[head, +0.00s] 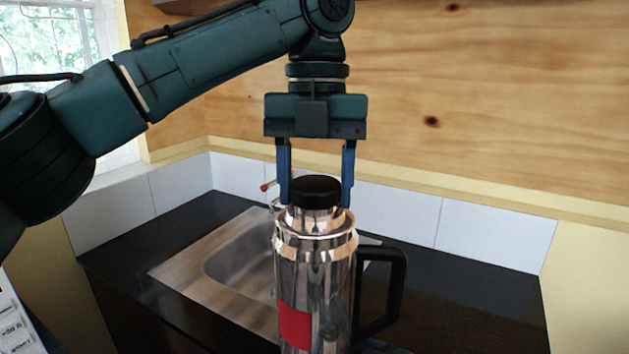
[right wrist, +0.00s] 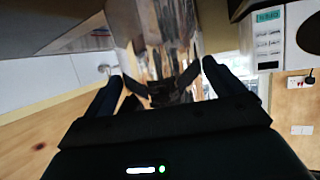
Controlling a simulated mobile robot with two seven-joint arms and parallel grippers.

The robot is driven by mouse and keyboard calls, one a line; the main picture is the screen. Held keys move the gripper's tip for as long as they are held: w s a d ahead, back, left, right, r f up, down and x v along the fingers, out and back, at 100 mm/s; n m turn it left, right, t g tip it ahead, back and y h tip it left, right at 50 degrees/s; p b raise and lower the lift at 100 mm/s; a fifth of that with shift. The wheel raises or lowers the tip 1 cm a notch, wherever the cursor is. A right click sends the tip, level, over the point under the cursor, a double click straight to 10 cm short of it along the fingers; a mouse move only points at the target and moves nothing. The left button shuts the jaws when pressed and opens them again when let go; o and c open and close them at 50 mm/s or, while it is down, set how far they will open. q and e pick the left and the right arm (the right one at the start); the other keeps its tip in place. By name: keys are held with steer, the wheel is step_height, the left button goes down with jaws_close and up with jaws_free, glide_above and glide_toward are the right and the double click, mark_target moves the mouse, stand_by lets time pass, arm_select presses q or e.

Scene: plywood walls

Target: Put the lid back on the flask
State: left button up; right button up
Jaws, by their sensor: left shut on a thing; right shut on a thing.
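The flask (head: 314,262) is shiny metal with a red patch and a black handle (head: 397,290) on its right. It stands upright in the head view, its base cut off by the frame. The black lid (head: 316,187) is at the flask's mouth, in line with the neck; I cannot tell whether it is fully seated. My left gripper (head: 316,200) points down with its fingers shut on the lid's sides. My right gripper (right wrist: 161,85) shows in the right wrist view, shut on the flask (right wrist: 150,35), with a dark part between its fingers. The head view does not show it.
A steel sink (head: 238,262) with a tap (head: 270,192) lies behind and left of the flask in a black counter (head: 470,305). White tiles (head: 400,210) and a plywood wall (head: 500,100) close off the back. A white appliance with buttons (right wrist: 268,38) stands at upper right in the wrist view.

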arm_select(q)
steer(key=m, duration=0.7)
steer(key=shift+d+y, duration=0.1)
steer(key=shift+y, duration=0.3)
steer(key=o, duration=1)
steer(key=shift+c, duration=0.2)
steer(key=shift+r, duration=2.25)
steer(key=shift+c, duration=0.4)
